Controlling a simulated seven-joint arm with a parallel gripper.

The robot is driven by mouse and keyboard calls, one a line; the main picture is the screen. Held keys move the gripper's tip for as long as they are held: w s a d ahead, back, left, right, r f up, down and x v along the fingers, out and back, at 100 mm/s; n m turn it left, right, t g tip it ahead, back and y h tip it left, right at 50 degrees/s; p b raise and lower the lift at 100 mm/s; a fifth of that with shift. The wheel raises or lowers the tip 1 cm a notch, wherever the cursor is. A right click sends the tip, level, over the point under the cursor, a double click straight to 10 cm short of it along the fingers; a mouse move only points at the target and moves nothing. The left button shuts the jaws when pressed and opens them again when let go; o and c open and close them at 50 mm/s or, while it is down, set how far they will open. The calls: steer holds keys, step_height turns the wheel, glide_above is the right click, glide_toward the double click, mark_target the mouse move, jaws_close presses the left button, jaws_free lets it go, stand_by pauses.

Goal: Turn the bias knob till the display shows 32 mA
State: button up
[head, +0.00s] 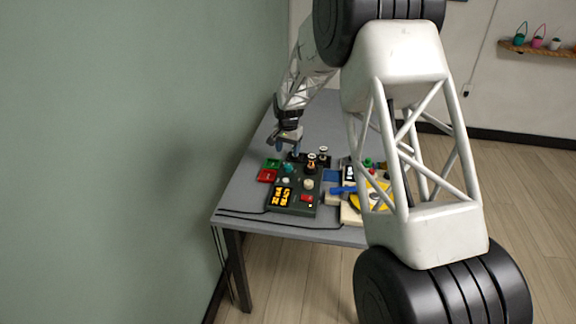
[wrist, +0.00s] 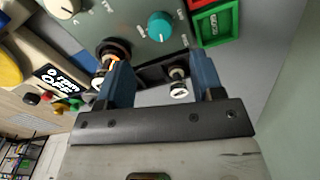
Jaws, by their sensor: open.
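A dark green amplifier box (head: 292,207) lies on the table, with a lit orange display (head: 283,196) at its front left. The digits are too small to read surely. A teal knob (head: 289,168) sits toward the box's back; it also shows at the top of the wrist view (wrist: 159,25). Cream knobs (head: 309,184) sit nearer the front, and one shows in the wrist view (wrist: 62,8). I cannot read which label says bias. My gripper (head: 288,150) is open and empty behind the box. In the wrist view its blue fingers (wrist: 160,62) are wide apart, clear of the teal knob.
A glowing tube (wrist: 110,55) appears by the left finger, and another tube (wrist: 178,75) shows between the fingers. Green (head: 272,164) and red (head: 267,175) trays lie left of the box. A clutter of parts, including a yellow item (head: 376,196), lies right. The table's back is clear.

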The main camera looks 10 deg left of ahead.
mark_target(288, 166)
steer(key=shift+f, duration=3.9)
steer(key=c, duration=0.9)
steer(key=shift+n, duration=0.5)
steer(key=o, duration=0.9)
steer(key=shift+r, duration=0.15)
